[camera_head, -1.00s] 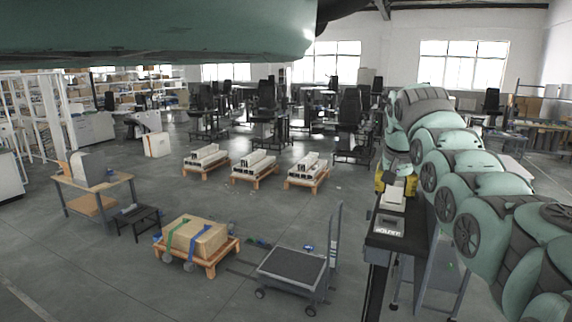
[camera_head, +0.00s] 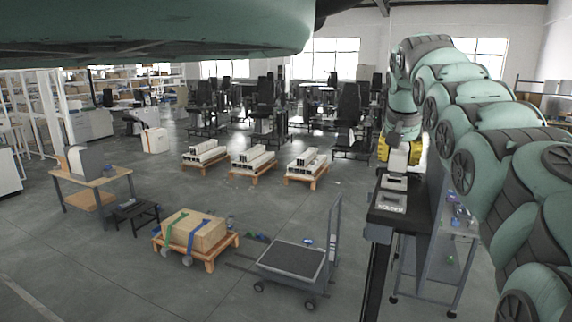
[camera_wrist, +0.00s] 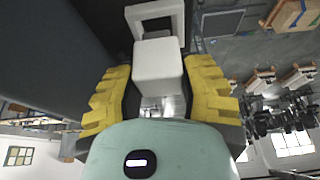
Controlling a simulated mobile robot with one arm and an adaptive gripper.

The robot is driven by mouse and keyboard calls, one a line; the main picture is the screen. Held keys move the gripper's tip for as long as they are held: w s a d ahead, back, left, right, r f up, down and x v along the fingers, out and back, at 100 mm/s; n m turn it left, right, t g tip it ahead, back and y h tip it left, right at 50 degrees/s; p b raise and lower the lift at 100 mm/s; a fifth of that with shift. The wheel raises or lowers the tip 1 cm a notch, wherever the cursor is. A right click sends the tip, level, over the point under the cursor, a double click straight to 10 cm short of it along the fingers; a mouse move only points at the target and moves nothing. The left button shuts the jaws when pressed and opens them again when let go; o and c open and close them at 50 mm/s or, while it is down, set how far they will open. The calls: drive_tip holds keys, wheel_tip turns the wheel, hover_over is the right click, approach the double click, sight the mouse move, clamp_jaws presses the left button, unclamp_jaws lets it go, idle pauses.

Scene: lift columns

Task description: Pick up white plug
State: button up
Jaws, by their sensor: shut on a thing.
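The white plug (camera_head: 398,158) is a pale block held between the yellow fingers of my gripper (camera_head: 399,151). In the wrist view the plug (camera_wrist: 158,60) sits between the two yellow fingers of my gripper (camera_wrist: 158,82), which are shut on it. The plug is above the dark narrow bench, over a white hollow holder (camera_head: 394,181). The holder also shows in the wrist view (camera_wrist: 132,20) as a square frame past the plug. The plug's lower edge looks apart from the holder in the head view. Its gripped sides are hidden by the fingers.
The dark bench (camera_head: 378,222) bears a plate marked HOLDER (camera_head: 390,203). A grey table (camera_head: 452,235) with small items stands to its right.

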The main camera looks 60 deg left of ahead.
sight(399, 151)
wheel_tip(399, 151, up, 8)
drive_tip(key=p, duration=0.7)
drive_tip(key=shift+s+a+f, duration=0.1)
drive_tip(key=shift+f, duration=0.15)
drive_tip(key=shift+f+b, duration=1.75)
drive_tip(key=shift+f, duration=0.05)
drive_tip(key=shift+f+b, duration=0.35)
drive_tip(key=shift+f+b, duration=0.3)
drive_tip(key=shift+r, duration=0.1)
